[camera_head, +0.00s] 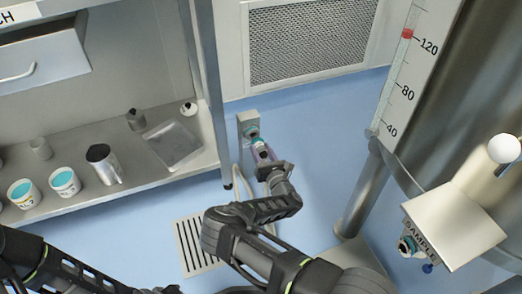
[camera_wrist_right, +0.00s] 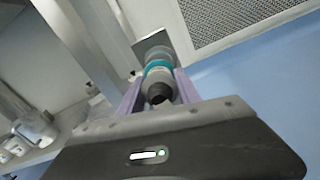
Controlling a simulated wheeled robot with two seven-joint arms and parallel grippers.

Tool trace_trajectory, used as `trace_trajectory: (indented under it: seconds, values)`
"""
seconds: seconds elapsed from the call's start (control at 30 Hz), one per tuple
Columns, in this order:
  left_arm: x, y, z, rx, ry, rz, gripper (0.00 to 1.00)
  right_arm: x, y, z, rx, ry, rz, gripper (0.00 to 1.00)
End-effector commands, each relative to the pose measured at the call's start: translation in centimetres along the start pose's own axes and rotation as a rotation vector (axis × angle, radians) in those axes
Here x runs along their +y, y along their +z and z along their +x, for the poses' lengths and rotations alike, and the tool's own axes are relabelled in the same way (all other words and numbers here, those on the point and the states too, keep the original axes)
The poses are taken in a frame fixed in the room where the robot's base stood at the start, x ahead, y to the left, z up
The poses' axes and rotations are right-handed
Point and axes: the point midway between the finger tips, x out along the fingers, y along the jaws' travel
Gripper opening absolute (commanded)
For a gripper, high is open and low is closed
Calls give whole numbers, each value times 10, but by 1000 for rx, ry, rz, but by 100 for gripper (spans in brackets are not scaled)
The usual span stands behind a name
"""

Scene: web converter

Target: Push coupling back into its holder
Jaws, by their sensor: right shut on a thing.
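The coupling (camera_head: 263,151) is a grey cylinder with a teal band; in the right wrist view the coupling (camera_wrist_right: 159,86) points away from me toward a grey plate. My right gripper (camera_head: 264,156) is shut on it, with a purple finger on each side. The holder (camera_head: 248,126) is a small grey bracket on a post in the head view, and its plate (camera_wrist_right: 154,43) shows in the wrist view. The coupling's far end is at the holder's face; I cannot tell whether it is seated. My left arm shows at the lower left, but its gripper is not clearly visible.
A shelf (camera_head: 150,174) with tubs, a jug (camera_head: 104,164) and a clear tray stands left. A steel tank (camera_head: 455,90) with a sample box (camera_head: 454,228) stands right. A floor grate (camera_head: 195,245) lies in front. Blue floor is open between.

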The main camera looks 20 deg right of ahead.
Motion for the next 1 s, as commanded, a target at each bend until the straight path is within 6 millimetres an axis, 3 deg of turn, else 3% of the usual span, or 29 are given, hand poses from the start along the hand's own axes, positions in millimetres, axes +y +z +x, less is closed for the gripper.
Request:
trace_trajectory:
  seconds: [1.0]
  values:
    - [3, -1, -9, 0, 0, 0, 26, 0, 1, 0, -1, 0, 0, 0]
